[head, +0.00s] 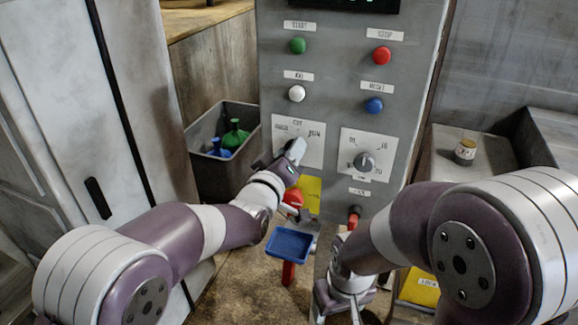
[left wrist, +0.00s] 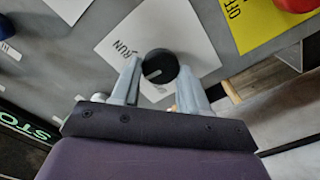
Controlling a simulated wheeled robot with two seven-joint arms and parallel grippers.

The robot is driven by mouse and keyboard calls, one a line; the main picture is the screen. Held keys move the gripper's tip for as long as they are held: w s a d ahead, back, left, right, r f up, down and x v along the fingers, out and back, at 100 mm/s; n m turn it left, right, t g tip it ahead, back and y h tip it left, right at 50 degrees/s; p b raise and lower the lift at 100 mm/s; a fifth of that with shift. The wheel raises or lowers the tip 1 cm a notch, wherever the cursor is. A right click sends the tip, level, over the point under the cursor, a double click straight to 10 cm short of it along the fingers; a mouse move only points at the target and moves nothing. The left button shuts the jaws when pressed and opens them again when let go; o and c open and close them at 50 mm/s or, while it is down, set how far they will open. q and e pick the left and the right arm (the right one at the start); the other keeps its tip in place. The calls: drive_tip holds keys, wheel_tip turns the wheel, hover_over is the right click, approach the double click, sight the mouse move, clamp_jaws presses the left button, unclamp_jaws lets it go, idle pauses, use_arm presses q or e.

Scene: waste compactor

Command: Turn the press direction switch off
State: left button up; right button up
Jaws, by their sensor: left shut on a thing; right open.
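A round black knob (left wrist: 160,67) with a light pointer mark sits on a white plate marked RUN (left wrist: 120,45) in the left wrist view. My left gripper (left wrist: 160,88) has its two fingers on either side of this knob, shut on it. In the head view my left gripper (head: 291,158) is at the white plate (head: 312,138) on the left of the grey panel, hiding the knob. The plate's small labels are hard to read there. My right gripper (head: 338,308) is open at the bottom, low before the panel, apart from it.
The panel has a green button (head: 297,45), red button (head: 382,56), white button (head: 296,93) and blue button (head: 374,105). A second dial (head: 364,161) is to the right. A red knob (head: 293,197) by a yellow plate (head: 309,187) and a blue tray (head: 289,245) are below.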

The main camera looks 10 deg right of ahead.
use_arm(q)
drive_tip(key=shift+f+n+b, duration=0.15)
drive_tip(key=shift+n+b, duration=0.6)
drive_tip(key=shift+n, duration=0.05)
drive_tip(key=o, duration=1)
drive_tip(key=shift+b+v, duration=2.1)
drive_tip(key=shift+v, duration=4.3)
